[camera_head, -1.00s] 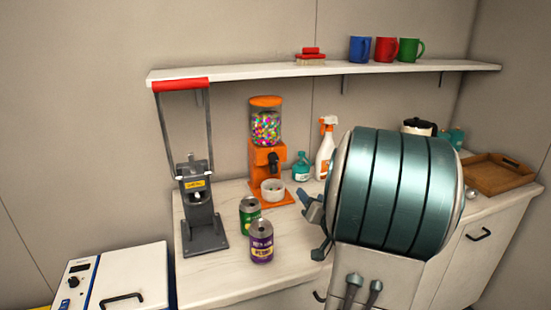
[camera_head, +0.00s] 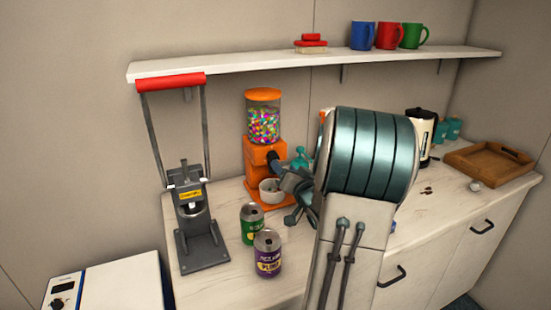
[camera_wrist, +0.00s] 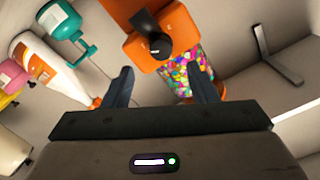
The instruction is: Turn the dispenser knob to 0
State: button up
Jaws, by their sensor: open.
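The orange candy dispenser (camera_head: 257,150) stands on the counter below the shelf, with a clear globe of coloured sweets (camera_head: 264,124) on top. Its black knob (camera_wrist: 153,36) shows large in the wrist view, where the dispenser looks upside down. A pale mark shows on the knob, but I cannot read its setting. A white bowl (camera_head: 271,191) sits at the dispenser's foot. My gripper (camera_wrist: 162,85) is open and empty, its two dark fingers apart. The knob lies beyond the fingertips, roughly between them in the picture. In the head view my wrist partly hides the knob.
A green can (camera_head: 251,222) and a purple can (camera_head: 267,256) stand in front of the dispenser. A grey can press (camera_head: 200,230) with a red handle is at left. A spray bottle (camera_wrist: 50,65) and a teal bottle (camera_wrist: 62,20) stand beside the dispenser.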

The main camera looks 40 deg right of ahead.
aim_at(275, 158)
jog(key=x, duration=0.6)
jog(key=shift+w+p, duration=0.35)
jog(key=shift+w, duration=0.05)
jog(key=c, duration=1)
jog(key=shift+o, duration=0.2)
